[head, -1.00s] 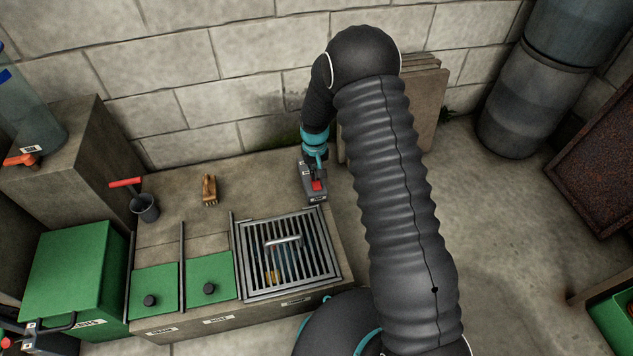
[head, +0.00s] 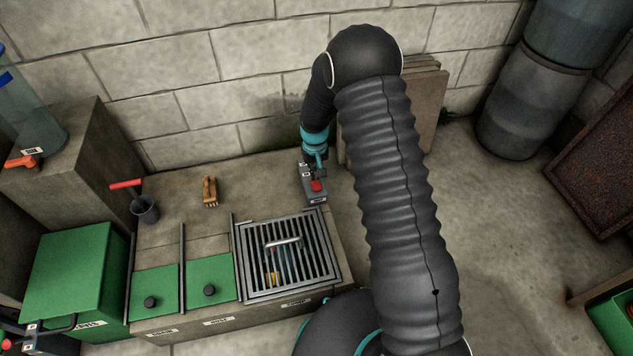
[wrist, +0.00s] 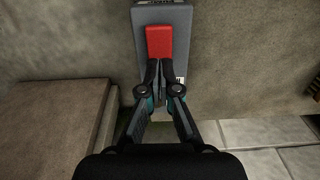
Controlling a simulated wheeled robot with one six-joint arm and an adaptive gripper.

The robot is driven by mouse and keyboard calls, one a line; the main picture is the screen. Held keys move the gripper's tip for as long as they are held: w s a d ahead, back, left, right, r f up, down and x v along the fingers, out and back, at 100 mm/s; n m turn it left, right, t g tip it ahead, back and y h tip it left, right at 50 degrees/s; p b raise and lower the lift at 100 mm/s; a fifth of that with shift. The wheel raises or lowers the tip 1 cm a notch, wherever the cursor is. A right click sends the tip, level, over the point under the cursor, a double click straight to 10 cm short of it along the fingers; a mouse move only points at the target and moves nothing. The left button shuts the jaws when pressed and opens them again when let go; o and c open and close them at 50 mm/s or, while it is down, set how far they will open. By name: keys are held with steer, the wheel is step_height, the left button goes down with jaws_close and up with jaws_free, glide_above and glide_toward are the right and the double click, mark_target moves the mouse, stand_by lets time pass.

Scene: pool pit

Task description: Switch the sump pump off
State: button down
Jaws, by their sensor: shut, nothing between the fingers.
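The pump switch is a grey box (head: 315,195) with a red rocker (head: 318,185), on the concrete ledge right behind the sump grate. In the wrist view the grey box (wrist: 181,44) shows at the top with the red rocker (wrist: 160,42) on its face. My gripper (wrist: 160,64) is shut and empty, its fingertips at the near end of the red rocker. Whether the tips touch or press it I cannot tell. In the head view my gripper (head: 317,170) is just behind the rocker. The sump grate (head: 288,252) is closed, with a handle on top.
Green lids (head: 210,278) lie left of the grate. A wooden brush (head: 210,191) and a dark cup (head: 146,208) with a red-handled tool stand on the ledge. The block wall (head: 190,90) is close behind. Boards (head: 430,100) lean right of my arm.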

mark_target(315, 182)
steer(key=shift+r+p, duration=1.2)
steer(key=shift+r, duration=1.45)
steer(key=shift+s, duration=0.1)
steer(key=s+d+g, duration=0.1)
steer(key=s+g, duration=0.1)
steer(key=s, duration=0.4)
steer(key=s+d+r+t, duration=0.2)
steer(key=s+d+r, duration=0.2)
steer(key=s+r, duration=0.5)
steer(key=s+d+r+m+t, duration=0.1)
steer(key=s+d+r+t, duration=0.2)
steer(key=s+r, duration=0.6)
steer(key=s+d+r+m+t, duration=0.1)
steer(key=s+d+r, duration=0.3)
steer(key=s+r, duration=0.5)
step_height(315, 182, up, 8)
steer(key=shift+d+r+t, duration=0.1)
steer(key=shift+d+t, duration=0.3)
steer(key=shift+t, duration=0.4)
